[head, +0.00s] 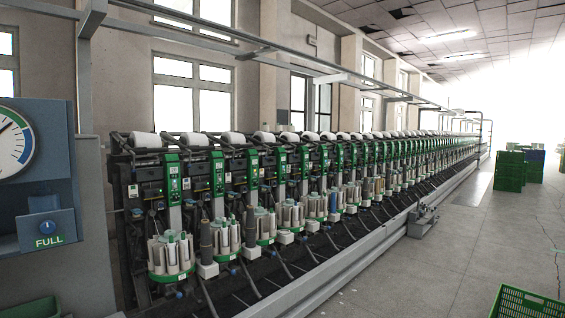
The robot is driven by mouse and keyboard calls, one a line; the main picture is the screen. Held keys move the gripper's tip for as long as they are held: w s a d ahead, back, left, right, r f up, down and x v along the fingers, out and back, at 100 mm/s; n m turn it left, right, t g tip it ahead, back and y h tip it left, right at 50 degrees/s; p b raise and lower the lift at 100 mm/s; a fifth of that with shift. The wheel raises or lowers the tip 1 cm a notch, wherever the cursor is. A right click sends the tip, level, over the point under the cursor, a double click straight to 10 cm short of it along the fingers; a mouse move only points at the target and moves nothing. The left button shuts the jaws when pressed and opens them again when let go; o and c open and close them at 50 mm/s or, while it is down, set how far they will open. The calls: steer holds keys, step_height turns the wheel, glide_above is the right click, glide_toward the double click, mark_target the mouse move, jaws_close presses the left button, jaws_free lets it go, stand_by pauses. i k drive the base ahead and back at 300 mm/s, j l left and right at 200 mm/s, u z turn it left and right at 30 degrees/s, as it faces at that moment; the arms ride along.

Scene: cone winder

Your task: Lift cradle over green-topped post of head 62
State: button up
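A long cone winder (300,190) runs from the left foreground to the far right, with many similar heads side by side. White cones (147,140) lie along the top of the heads; the cradles holding them are too small to make out. Upright posts with green panels (172,178) stand between the heads. Head numbers are not readable, so I cannot tell which one is head 62. Round green magazines (172,277) with pale bobbins hang at the front of the heads. My gripper is not in view.
A blue-grey cabinet (40,180) with a dial and a knob marked FULL stands at left. A green crate (528,304) is at the lower right, and stacked green crates (510,171) stand farther back. A grey rail (350,262) edges the machine. The aisle floor (450,250) is mostly clear.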

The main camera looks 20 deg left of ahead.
mark_target(323, 139)
steer(key=i+z, duration=0.2)
steer(key=i, duration=2.95)
steer(key=i+l, duration=0.1)
steer(key=i, duration=5.3)
steer(key=i+u, duration=0.1)
steer(key=u, duration=0.35)
steer(key=i+u, duration=0.1)
steer(key=u, duration=0.35)
steer(key=i+l+u, duration=0.1)
steer(key=u, duration=0.3)
steer(key=l+u, duration=0.1)
steer(key=u, duration=0.35)
steer(key=i, duration=0.05)
